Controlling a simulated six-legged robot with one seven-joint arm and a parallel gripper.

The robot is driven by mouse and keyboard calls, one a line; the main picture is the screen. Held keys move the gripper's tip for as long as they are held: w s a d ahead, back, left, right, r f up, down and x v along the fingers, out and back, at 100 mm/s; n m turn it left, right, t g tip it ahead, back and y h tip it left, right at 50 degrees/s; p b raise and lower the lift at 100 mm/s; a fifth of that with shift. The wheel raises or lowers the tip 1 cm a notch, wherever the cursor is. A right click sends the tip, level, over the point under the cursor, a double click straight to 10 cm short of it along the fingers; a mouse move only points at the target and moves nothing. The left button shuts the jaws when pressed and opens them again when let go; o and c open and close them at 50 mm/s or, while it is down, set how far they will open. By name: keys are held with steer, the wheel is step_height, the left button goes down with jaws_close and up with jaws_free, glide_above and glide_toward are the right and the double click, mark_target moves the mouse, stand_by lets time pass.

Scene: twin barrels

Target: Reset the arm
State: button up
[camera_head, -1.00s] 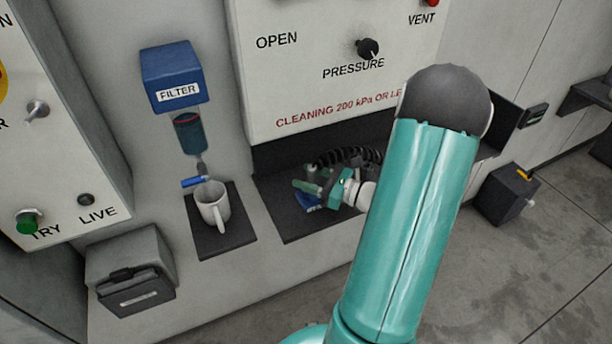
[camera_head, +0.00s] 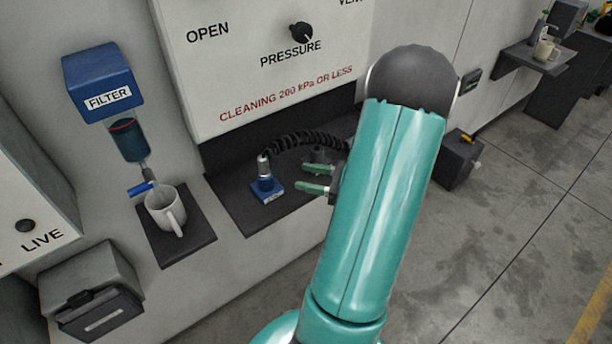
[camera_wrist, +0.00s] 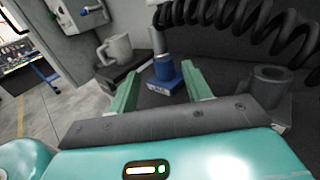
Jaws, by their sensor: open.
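My gripper (camera_head: 316,179) shows its two green fingers apart, pointing left, just right of a blue block with a metal nozzle (camera_head: 266,186) on the dark shelf. Nothing shows between the fingers. My teal arm hides the rest of the wrist. In the wrist view, my gripper's fingers (camera_wrist: 160,92) are spread wide, with the blue block (camera_wrist: 165,76) standing beyond them, apart from them. A black coiled hose (camera_head: 310,141) runs from the nozzle toward the right behind my arm.
A white mug (camera_head: 166,210) stands on a small dark shelf under the blue filter box (camera_head: 103,82). A dark cylindrical holder (camera_wrist: 270,82) is at the right in the wrist view. The pressure panel (camera_head: 270,60) is above. Open floor (camera_head: 500,220) lies to the right.

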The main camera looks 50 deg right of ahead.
stand_by(0.4)
steer(key=w+a+r+n+g+y, duration=0.1)
steer(key=w+a+r+n+g, duration=0.15)
steer(key=a+n+g, duration=0.7)
steer(key=w+a+r+n+g+y, duration=0.1)
steer(key=a+r+n+g, duration=0.45)
steer(key=a, duration=0.75)
steer(key=s+a+r+n+t+h, duration=0.3)
steer(key=a+r+n+h, duration=0.4)
steer(key=n, duration=0.9)
steer(key=shift+a+r+n+t+h, duration=0.15)
steer(key=shift+a+n+t+h, duration=0.25)
steer(key=shift+a+h, duration=0.65)
steer(key=shift+s+a, duration=0.1)
steer(key=shift+a, duration=0.05)
